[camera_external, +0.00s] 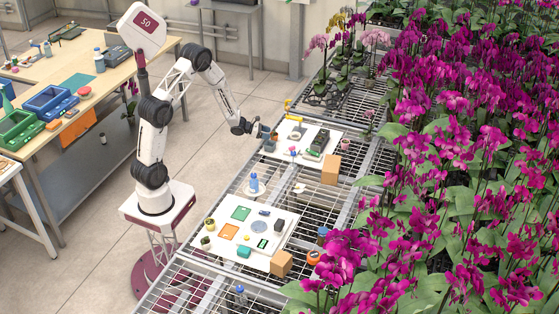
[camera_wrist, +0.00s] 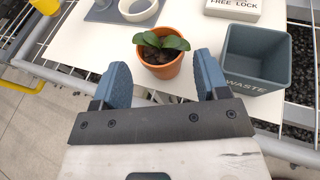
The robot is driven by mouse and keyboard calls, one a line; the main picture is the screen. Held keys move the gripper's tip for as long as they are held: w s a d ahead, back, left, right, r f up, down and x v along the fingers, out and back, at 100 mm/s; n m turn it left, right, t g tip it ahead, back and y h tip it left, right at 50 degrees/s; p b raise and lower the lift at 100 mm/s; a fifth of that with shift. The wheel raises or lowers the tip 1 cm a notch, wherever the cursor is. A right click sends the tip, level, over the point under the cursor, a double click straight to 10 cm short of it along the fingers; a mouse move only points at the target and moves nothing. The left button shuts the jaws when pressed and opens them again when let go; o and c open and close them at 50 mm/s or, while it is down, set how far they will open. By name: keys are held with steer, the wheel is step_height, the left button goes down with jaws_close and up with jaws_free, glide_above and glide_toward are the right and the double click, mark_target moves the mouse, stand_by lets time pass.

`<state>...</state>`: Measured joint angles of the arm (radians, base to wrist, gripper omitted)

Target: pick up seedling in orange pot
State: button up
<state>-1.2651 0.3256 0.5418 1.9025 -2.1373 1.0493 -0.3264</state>
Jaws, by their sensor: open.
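The seedling in the orange pot (camera_wrist: 161,55) stands upright on a white board in the wrist view, with green leaves over dark soil. My gripper (camera_wrist: 162,75) has its two blue-grey fingers apart, and the pot is between and just beyond the fingertips, with a gap on each side. In the external view my gripper (camera_external: 256,130) is over the near left edge of the far white board (camera_external: 287,153). The small orange pot (camera_external: 274,136) shows there just right of the fingers.
In the wrist view, a grey waste bin (camera_wrist: 254,60) stands close right of the right finger. Orchids (camera_external: 450,130) fill the right side.

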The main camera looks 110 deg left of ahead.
mark_target(274, 136)
steer(key=shift+x, duration=2.35)
steer(key=shift+c, duration=0.5)
steer(key=c, duration=0.6)
steer(key=shift+r, duration=0.2)
step_height(274, 136, up, 10)
steer(key=shift+f, duration=0.15)
